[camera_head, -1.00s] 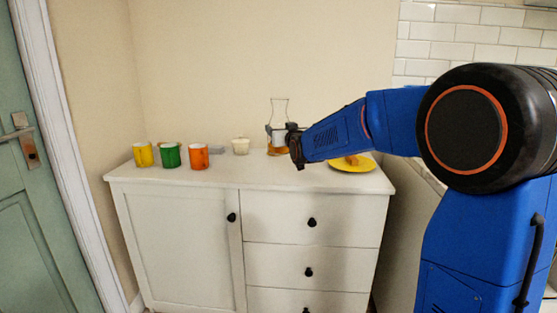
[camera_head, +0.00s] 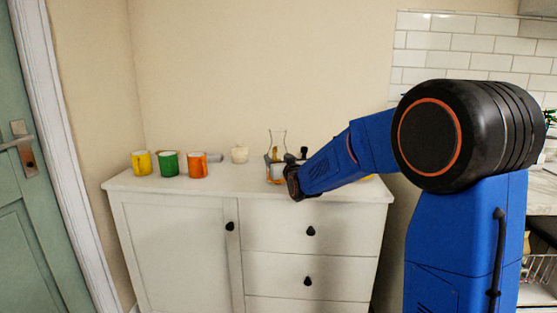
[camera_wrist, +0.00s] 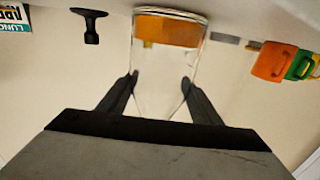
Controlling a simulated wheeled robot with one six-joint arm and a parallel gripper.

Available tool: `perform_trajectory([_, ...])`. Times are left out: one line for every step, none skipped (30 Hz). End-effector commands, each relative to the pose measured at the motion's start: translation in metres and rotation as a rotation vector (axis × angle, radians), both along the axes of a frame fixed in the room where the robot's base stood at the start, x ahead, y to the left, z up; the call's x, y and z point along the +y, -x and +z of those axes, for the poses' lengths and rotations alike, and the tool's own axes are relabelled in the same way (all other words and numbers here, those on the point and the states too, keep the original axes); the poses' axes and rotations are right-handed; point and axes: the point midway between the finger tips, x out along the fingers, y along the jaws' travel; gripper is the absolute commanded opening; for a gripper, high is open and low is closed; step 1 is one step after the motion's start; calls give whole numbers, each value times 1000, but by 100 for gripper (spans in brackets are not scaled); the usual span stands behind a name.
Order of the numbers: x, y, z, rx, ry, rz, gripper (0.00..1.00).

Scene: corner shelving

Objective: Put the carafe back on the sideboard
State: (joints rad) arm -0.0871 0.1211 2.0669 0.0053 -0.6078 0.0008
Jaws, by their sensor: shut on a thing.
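The carafe (camera_head: 278,143) is clear glass with amber liquid in its lower part. It is upright above the right half of the white sideboard (camera_head: 150,190). My gripper (camera_head: 291,180) is shut on the carafe from the front right. The wrist view is upside down and shows the carafe (camera_wrist: 168,65) between my two fingers (camera_wrist: 160,88), with its base close to the sideboard top (camera_wrist: 240,12). I cannot tell whether the base touches the surface. My gripper partly hides the carafe's lower right side in the head view.
Yellow (camera_head: 142,163), green (camera_head: 169,163) and orange (camera_head: 198,165) mugs stand at the left. A black knobbed object (camera_wrist: 90,24) and a lettered box (camera_wrist: 12,16) show in the wrist view. A yellow plate is mostly hidden.

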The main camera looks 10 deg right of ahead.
Motion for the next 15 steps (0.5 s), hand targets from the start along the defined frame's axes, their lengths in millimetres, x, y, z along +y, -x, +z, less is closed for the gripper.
perform_trajectory([0, 0, 1, -3, 0, 0, 0])
perform_trajectory([0, 0, 1, -2, 0, 0, 0])
perform_trajectory([0, 0, 0, -2, 0, 0, 0])
perform_trajectory([0, 0, -2, 1, 0, 0, 61])
perform_trajectory([0, 0, -2, 0, 0, 0, 68])
perform_trajectory([0, 0, -2, 0, 0, 0, 77])
perform_trajectory([0, 0, -2, 0, 0, 0, 77])
perform_trajectory([0, 0, -2, 0, 0, 0, 77])
perform_trajectory([0, 0, -2, 0, 0, 0, 77])
perform_trajectory([0, 0, -2, 0, 0, 0, 77])
perform_trajectory([0, 0, -1, 0, 0, 0, 77])
perform_trajectory([0, 0, -2, 0, 0, 0, 77])
perform_trajectory([0, 0, -1, 0, 0, 0, 77])
perform_trajectory([0, 0, -1, 0, 0, 0, 77])
perform_trajectory([0, 0, -1, 0, 0, 0, 77])
